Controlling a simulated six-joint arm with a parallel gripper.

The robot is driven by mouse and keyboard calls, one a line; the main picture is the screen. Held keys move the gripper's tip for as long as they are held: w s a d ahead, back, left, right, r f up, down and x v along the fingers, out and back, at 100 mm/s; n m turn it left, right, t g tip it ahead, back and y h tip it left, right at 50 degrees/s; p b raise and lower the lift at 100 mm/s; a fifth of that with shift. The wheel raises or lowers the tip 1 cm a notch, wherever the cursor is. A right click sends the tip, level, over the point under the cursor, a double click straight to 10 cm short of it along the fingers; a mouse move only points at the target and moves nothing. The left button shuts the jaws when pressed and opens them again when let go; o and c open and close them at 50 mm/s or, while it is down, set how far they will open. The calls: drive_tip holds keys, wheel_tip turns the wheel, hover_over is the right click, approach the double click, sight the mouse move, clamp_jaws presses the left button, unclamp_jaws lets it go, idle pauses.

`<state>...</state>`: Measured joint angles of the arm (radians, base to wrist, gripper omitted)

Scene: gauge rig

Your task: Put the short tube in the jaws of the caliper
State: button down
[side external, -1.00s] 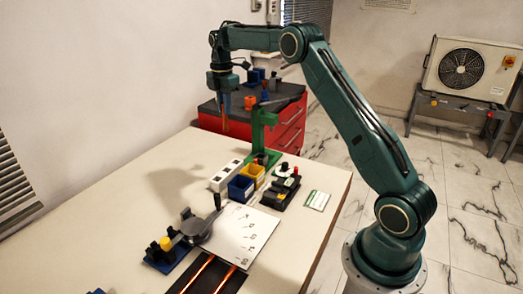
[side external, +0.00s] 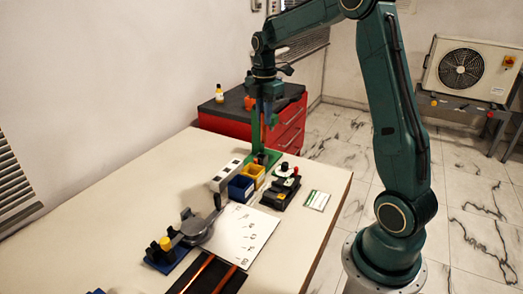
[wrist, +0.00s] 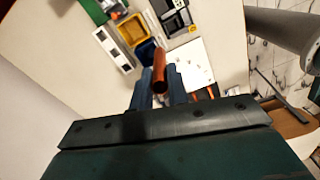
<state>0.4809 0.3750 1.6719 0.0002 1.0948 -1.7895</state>
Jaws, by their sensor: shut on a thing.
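My gripper (side external: 265,108) is above the far part of the table, fingers pointing down. In the wrist view its blue fingers (wrist: 160,92) are shut on a copper-coloured tube (wrist: 160,70), which sticks out beyond the fingertips. A green stand (side external: 256,128) rises at the far end of the table, right by my gripper in the side view. It may carry the caliper, but my gripper hides its top, so I cannot make out the jaws. I cannot tell whether the tube touches the stand.
A blue bin (side external: 240,188), a yellow bin (side external: 254,175) and a white block (side external: 225,175) stand before the green stand. A dark device (side external: 283,190) is to their right. Nearer are a white plate (side external: 240,232), a grey lever tool (side external: 203,227) and a dark rack with copper-coloured tubes (side external: 208,272).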

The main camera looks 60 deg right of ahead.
drive_tip(key=shift+s+a+f, duration=0.15)
drive_tip(key=shift+s+a, duration=0.1)
drive_tip(key=shift+s, duration=0.65)
drive_tip(key=shift+s+a+f, duration=0.1)
drive_tip(key=shift+s+a, duration=0.15)
drive_tip(key=shift+s, duration=0.65)
wheel_tip(320, 180, down, 16)
drive_tip(key=shift+f, duration=2)
drive_tip(key=shift+f, duration=0.2)
drive_tip(key=c, duration=1.4)
unclamp_jaws()
drive_tip(key=shift+o, duration=0.2)
drive_tip(key=shift+r, duration=0.15)
